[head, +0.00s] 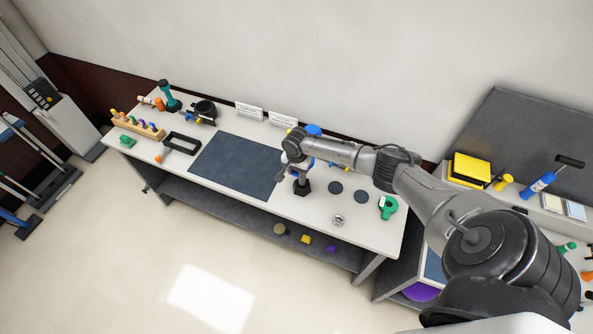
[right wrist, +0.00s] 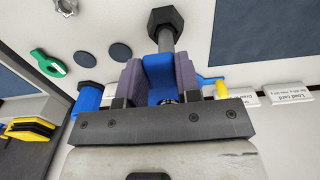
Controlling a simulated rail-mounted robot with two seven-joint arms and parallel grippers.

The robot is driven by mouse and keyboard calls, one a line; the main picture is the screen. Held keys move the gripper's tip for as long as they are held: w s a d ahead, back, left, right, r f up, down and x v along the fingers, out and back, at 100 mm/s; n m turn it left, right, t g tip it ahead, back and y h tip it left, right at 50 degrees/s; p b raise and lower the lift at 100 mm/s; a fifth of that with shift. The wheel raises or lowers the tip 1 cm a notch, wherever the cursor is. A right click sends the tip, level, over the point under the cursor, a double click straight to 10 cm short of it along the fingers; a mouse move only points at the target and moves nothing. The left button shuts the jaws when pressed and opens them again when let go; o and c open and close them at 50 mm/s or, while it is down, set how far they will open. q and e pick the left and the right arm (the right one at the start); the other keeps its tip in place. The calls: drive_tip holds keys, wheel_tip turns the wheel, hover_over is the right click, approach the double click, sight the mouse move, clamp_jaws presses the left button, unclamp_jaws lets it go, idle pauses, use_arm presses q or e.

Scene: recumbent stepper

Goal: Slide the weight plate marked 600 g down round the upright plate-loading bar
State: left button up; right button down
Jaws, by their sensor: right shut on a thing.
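My right gripper (head: 297,168) is shut on a blue piece (right wrist: 159,76), which sits between its two fingers in the right wrist view (right wrist: 160,82). I take the piece for the weight plate, but no 600 g marking can be read. The plate-loading bar (right wrist: 166,40) is a grey post on a dark six-sided foot (head: 301,188), standing on the bench directly beyond the gripper. The blue piece overlaps the post in the wrist view. I cannot tell whether it is around the post or only beside it. My left gripper is not in view.
The bench (head: 364,231) has two flat dark discs (head: 335,187), a silver knob (head: 338,220) and a green part (head: 388,207) right of the bar. A dark mat (head: 238,165) lies left of it. Cards (head: 282,120) and a blue object (right wrist: 88,98) stand close behind.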

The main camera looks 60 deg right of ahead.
drive_tip(key=c, duration=0.9)
unclamp_jaws()
drive_tip(key=o, duration=0.5)
drive_tip(key=shift+r, duration=0.1)
drive_tip(key=shift+r+p, duration=0.55)
drive_tip(key=shift+p, duration=0.15)
wheel_tip(320, 180, up, 3)
drive_tip(key=p, duration=0.4)
drive_tip(key=shift+r, duration=0.2)
drive_tip(key=shift+r+p, duration=1.2)
drive_tip(key=shift+p, duration=0.2)
